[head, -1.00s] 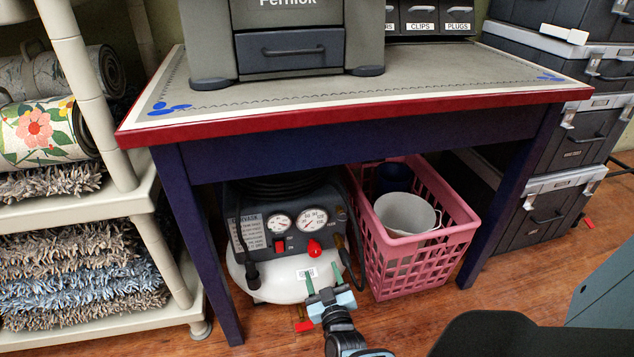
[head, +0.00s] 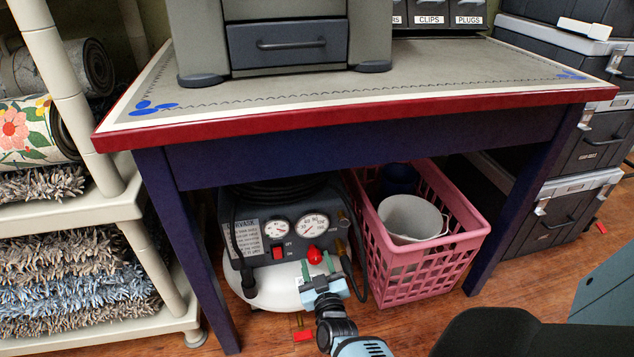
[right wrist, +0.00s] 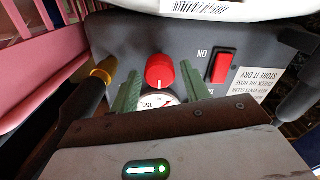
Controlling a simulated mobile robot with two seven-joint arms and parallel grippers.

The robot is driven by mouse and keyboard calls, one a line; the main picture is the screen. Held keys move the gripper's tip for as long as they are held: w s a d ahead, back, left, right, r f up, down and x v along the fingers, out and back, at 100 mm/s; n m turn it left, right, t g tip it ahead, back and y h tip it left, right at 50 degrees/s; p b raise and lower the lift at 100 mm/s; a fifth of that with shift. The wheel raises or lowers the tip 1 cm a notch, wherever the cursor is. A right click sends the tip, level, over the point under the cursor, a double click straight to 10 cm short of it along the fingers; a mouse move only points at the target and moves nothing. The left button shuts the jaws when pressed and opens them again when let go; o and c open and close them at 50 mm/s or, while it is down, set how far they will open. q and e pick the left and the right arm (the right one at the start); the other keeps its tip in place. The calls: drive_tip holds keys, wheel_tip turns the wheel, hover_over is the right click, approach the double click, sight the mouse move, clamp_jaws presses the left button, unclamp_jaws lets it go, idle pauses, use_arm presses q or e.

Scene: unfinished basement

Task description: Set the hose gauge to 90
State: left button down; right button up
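The air compressor (head: 262,245) stands on the floor under the table, with a dark control panel above a white tank. Two round gauges sit on the panel, a left one (head: 276,229) and a right one (head: 313,223); their needles are too small to read. A red knob (head: 315,255) is below the right gauge and shows in the right wrist view (right wrist: 160,71) with a white pointer line. My right gripper (head: 318,266) is just in front of the knob. Its green fingers (right wrist: 161,88) are apart, either side of the knob's line, with nothing between them. My left gripper is not in view.
A red switch (head: 278,252) is left of the knob. A pink basket (head: 425,262) holding a white bucket (head: 408,215) stands close right. The table's red edge (head: 340,118) overhangs, and its legs flank the space.

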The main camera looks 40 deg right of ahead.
drive_tip(key=c, duration=0.7)
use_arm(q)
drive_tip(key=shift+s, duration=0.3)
use_arm(e)
drive_tip(key=shift+m, duration=0.3)
